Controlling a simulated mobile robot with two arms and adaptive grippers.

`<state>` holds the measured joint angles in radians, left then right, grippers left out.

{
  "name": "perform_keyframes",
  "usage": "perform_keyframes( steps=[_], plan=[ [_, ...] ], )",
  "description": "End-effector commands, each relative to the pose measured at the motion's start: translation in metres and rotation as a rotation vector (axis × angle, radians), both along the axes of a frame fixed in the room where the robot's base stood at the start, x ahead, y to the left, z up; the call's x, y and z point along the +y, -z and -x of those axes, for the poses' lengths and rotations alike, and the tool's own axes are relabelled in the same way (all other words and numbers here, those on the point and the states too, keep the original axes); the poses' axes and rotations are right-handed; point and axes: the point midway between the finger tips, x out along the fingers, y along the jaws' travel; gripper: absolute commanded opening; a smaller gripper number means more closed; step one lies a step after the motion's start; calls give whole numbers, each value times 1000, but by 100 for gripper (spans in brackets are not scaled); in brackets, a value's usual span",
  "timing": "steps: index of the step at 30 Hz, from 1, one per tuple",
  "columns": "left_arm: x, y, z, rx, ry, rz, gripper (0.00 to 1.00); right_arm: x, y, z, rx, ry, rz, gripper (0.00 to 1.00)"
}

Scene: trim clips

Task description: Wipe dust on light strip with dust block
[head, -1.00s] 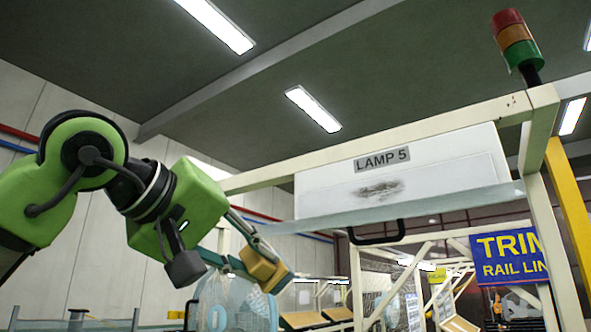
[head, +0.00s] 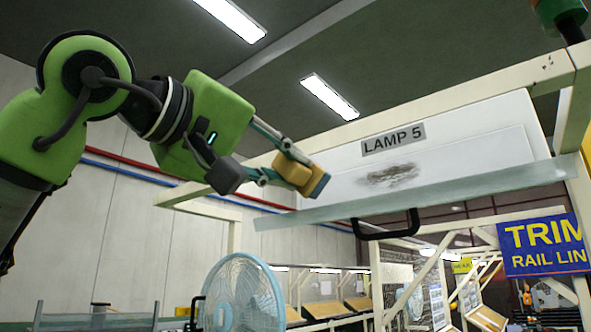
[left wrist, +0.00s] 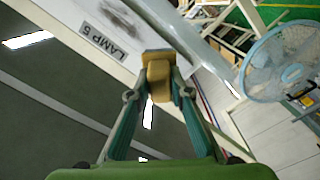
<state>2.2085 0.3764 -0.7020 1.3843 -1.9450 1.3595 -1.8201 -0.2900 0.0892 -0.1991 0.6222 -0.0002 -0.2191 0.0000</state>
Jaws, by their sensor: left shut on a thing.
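The light strip (head: 460,147) is a white panel under a "LAMP 5" label, hung from a cream frame. A dark dust smudge (head: 390,176) lies on its face, and the smudge (left wrist: 125,17) also shows at the top of the left wrist view. My left gripper (head: 285,165) is shut on the dust block (head: 304,175), a tan block with a blue-grey face. The block (left wrist: 160,82) sits between both fingers in the left wrist view. In the head view it is at the panel's left end, left of the smudge; contact with the panel cannot be told. My right gripper is not in view.
A ledge (head: 440,195) runs along the strip's lower edge, with a black handle (head: 385,234) below it. The cream frame beam (head: 480,97) runs above. A fan (head: 243,290) stands below. A blue "TRIM RAIL LINE" sign (head: 545,246) hangs at the right.

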Motion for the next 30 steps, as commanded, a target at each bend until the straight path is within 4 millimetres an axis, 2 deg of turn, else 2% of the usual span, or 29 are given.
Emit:
perform_keyframes(
  steps=[5, 12, 21, 30],
  plan=[
    [-7, 0, -7, 0, 3, 0, 2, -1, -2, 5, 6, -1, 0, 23],
    [-21, 0, -27, 2, 4, 0, 2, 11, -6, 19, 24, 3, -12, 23],
    [-34, 0, -46, 0, 1, 0, 2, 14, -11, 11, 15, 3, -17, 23],
    [-35, 0, -47, -1, 1, 0, 2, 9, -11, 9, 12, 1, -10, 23]
  ],
)
